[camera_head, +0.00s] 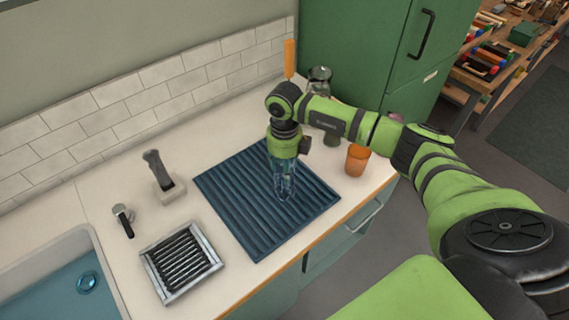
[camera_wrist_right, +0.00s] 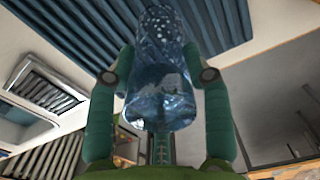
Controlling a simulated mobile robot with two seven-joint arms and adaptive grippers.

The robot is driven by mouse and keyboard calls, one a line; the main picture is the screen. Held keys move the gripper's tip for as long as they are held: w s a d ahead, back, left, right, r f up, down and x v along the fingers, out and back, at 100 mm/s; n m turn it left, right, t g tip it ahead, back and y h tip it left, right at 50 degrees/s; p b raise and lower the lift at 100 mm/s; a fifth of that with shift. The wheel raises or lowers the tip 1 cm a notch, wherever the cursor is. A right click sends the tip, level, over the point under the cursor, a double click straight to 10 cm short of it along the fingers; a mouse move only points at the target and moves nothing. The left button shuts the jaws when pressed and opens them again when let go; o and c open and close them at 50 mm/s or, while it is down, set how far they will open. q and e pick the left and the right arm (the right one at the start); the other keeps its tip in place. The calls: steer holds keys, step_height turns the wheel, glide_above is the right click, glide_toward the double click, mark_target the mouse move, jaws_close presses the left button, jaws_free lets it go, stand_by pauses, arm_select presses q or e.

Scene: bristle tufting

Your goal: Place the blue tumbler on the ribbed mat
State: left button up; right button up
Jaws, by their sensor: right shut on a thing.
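The ribbed mat (camera_head: 235,205) is dark blue and lies flat on the counter; its ribs also show at the top of the wrist view (camera_wrist_right: 65,35). My right gripper (camera_head: 284,163) points down over the right part of the mat. It is shut on the blue tumbler (camera_head: 285,187), a clear blue patterned glass. In the wrist view the tumbler (camera_wrist_right: 160,90) sits between the two green fingers. It looks about upright over the mat; I cannot tell whether its base touches the ribs. My left gripper is out of view.
An orange cup (camera_head: 357,160) stands right of the mat and a glass jar (camera_head: 319,80) behind my arm. A slatted drainer (camera_head: 181,262), a grey upright tool on a stand (camera_head: 160,172) and the sink (camera_head: 60,275) are on the left. The counter's front edge (camera_head: 335,237) is close to the mat.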

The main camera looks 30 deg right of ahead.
steer(key=shift+f, duration=0.45)
steer(key=shift+f, duration=0.1)
steer(key=o, duration=1.1)
